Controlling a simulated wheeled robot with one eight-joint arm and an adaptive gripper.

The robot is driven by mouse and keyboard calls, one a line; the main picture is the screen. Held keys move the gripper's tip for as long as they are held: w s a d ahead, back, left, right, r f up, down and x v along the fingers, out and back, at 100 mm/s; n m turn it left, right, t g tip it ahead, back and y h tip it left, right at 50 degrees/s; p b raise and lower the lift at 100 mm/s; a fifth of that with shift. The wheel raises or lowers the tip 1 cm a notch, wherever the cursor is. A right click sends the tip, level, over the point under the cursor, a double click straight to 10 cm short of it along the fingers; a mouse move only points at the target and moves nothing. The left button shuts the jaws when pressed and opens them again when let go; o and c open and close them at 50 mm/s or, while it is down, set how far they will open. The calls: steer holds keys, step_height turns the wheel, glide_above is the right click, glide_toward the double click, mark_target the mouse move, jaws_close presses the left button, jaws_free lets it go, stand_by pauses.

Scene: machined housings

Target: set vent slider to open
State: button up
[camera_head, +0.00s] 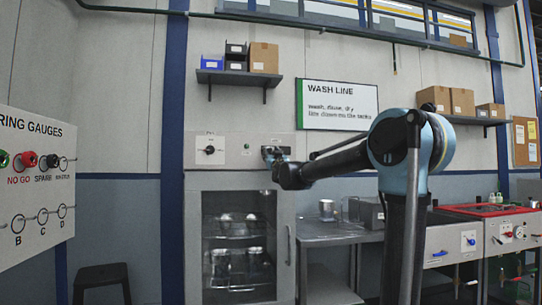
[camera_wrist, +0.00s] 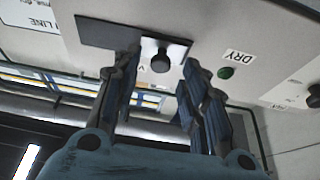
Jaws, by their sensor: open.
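The vent slider shows in the wrist view as a round black knob (camera_wrist: 159,61) on a bright metal plate (camera_wrist: 178,50), with a dark flat strip (camera_wrist: 100,32) beside it on the left. My gripper (camera_wrist: 161,70) is open, one finger on each side of the knob in that view. I cannot tell whether either finger touches the knob. In the head view my gripper (camera_head: 276,157) is at the right end of the cabinet's control panel (camera_head: 228,159) and hides the slider there. The label by the slider is mostly hidden by a finger.
The panel also has a green button (camera_head: 247,148) and a black dial (camera_head: 210,150). Below is a glass-doored cabinet (camera_head: 190,245) holding metal parts. A steel bench (camera_head: 325,233) stands to its right. A gauge board (camera_head: 35,190) is at far left, and a shelf (camera_head: 225,77) is above.

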mark_target(270, 150)
steer(key=shift+x, duration=1.6)
